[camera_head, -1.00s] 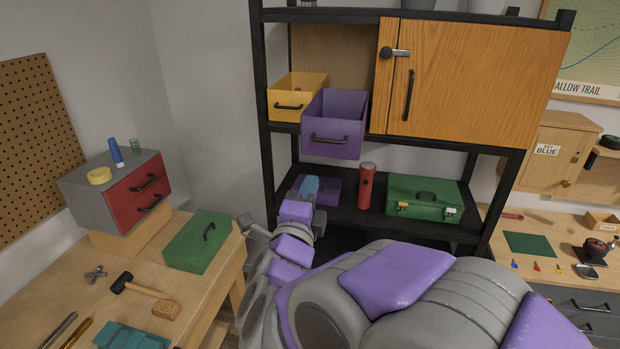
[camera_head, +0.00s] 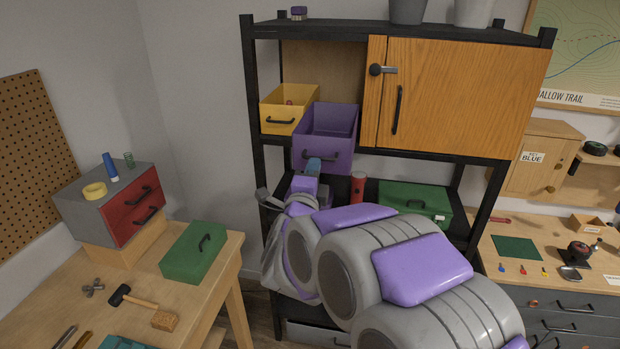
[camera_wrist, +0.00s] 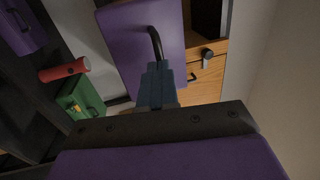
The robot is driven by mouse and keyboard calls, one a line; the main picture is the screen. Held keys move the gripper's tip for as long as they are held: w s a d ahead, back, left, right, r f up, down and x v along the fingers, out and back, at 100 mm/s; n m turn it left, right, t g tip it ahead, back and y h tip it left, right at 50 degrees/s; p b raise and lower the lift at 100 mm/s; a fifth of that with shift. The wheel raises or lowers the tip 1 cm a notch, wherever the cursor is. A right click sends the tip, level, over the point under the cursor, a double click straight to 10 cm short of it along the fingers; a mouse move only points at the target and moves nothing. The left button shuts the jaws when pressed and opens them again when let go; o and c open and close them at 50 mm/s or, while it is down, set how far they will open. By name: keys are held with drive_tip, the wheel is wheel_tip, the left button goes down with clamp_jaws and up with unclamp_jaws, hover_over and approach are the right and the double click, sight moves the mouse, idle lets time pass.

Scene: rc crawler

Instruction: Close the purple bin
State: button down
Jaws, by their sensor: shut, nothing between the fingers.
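The purple bin (camera_head: 327,128) sits on the upper shelf and juts out past the shelf's front edge, with its open top and black front handle showing. My gripper (camera_head: 313,166) is just below and in front of the bin's front face, near the handle. In the wrist view the blue fingers (camera_wrist: 157,88) are together with nothing between them. They point at the bin's purple front (camera_wrist: 137,40), close to its black handle (camera_wrist: 155,42). I cannot tell whether they touch it.
A yellow bin (camera_head: 286,111) stands left of the purple one, and a wooden cabinet door (camera_head: 455,95) is to the right. Below are a red flashlight (camera_head: 358,187) and a green toolbox (camera_head: 412,201). A workbench (camera_head: 225,262) stands at the left.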

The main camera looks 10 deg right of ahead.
drive_tip(key=shift+w, duration=0.2)
idle(0.3)
drive_tip(key=f+b+x, duration=0.1)
drive_tip(key=x, duration=0.5)
drive_tip(key=f+b+x, duration=0.1)
drive_tip(key=x, duration=0.6)
drive_tip(key=f+b+x, duration=0.1)
drive_tip(key=f+x, duration=0.1)
drive_tip(key=x, duration=0.5)
drive_tip(key=shift+w+d+r, duration=0.1)
drive_tip(key=shift+w+d, duration=0.2)
drive_tip(key=shift+w, duration=0.3)
drive_tip(key=shift+r, duration=0.15)
drive_tip(key=shift+s+r, duration=0.1)
drive_tip(key=shift+r, duration=0.15)
drive_tip(key=shift+f, duration=0.1)
